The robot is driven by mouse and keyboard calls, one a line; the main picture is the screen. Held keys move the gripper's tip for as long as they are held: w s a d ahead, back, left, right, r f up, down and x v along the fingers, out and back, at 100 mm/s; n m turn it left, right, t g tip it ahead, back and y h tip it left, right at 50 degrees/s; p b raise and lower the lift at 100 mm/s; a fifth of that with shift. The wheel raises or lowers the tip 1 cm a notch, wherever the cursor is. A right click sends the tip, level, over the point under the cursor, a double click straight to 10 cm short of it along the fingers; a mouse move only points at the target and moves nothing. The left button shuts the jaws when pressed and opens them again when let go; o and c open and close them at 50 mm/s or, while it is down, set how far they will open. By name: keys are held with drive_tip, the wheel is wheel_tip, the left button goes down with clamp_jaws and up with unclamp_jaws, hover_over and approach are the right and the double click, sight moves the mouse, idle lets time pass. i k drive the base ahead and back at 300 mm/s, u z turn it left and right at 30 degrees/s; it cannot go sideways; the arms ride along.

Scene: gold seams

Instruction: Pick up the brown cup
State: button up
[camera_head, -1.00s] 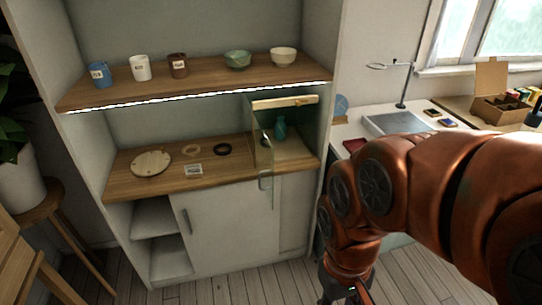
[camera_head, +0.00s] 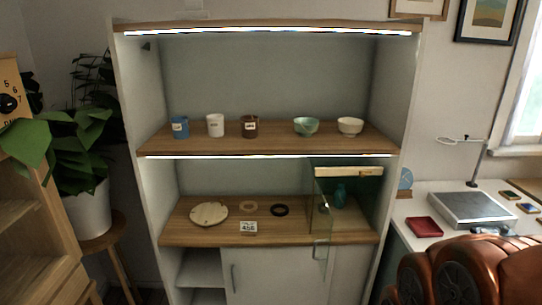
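The brown cup (camera_head: 250,127) stands upright on the upper wooden shelf (camera_head: 270,145) of the cabinet, with a small pale label on its front. A white cup (camera_head: 215,126) stands to its left and a green bowl (camera_head: 305,126) to its right, with gaps between them. My orange arm shows at the lower right, well away from the cup. My gripper is outside the picture, so its fingers are hidden from me.
A blue cup (camera_head: 179,127) and a cream bowl (camera_head: 350,126) share the upper shelf.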

sight(250, 123)
drive_tip(key=z, duration=0.8)
drive_tip(key=i, duration=0.65)
drive_tip(key=u, duration=1.1)
